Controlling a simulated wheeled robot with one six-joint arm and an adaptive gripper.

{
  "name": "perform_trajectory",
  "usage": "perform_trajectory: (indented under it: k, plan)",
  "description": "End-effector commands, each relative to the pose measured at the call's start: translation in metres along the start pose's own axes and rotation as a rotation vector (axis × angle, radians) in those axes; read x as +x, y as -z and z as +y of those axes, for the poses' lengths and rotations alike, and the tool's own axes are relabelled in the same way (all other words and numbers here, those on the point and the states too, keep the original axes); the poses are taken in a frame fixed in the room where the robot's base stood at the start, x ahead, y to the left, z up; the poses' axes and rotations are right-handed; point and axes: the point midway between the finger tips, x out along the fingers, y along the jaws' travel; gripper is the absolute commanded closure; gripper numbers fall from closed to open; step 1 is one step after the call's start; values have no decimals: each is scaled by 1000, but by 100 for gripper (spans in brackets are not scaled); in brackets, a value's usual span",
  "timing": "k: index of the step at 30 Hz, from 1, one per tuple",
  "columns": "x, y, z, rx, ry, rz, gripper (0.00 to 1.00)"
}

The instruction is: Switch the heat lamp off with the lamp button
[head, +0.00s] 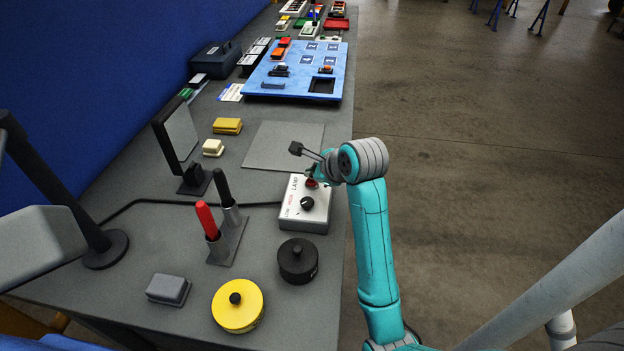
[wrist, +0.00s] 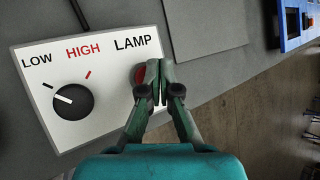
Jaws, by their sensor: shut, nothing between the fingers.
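The white lamp control box (head: 291,212) stands near the table's right edge. Its red lamp button (head: 312,183) is at the far end, beyond a black knob (head: 307,203). In the wrist view, the box reads LOW, HIGH and LAMP; the knob's (wrist: 73,101) white mark points toward the LOW side. My gripper (head: 313,174) is shut and empty at the button. In the wrist view, its fingertips (wrist: 153,72) cover the right part of the red button (wrist: 139,74); contact cannot be told. The lamp's grey head (head: 38,246) is at the left; no glow shows.
A black cable (head: 150,202) joins the box to the lamp base (head: 105,250). A holder with red (head: 206,218) and black handles stands left of the box. A bare grey plate (head: 284,144) lies beyond.

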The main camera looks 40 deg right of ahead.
Motion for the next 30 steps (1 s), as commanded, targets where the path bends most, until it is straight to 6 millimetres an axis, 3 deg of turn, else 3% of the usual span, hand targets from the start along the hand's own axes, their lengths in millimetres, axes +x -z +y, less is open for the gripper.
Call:
perform_trajectory:
  k: [13, 30]
  plan:
    - [-5, -4, -4, 0, 2, -1, 100]
    - [-38, -28, -28, -1, 2, -1, 100]
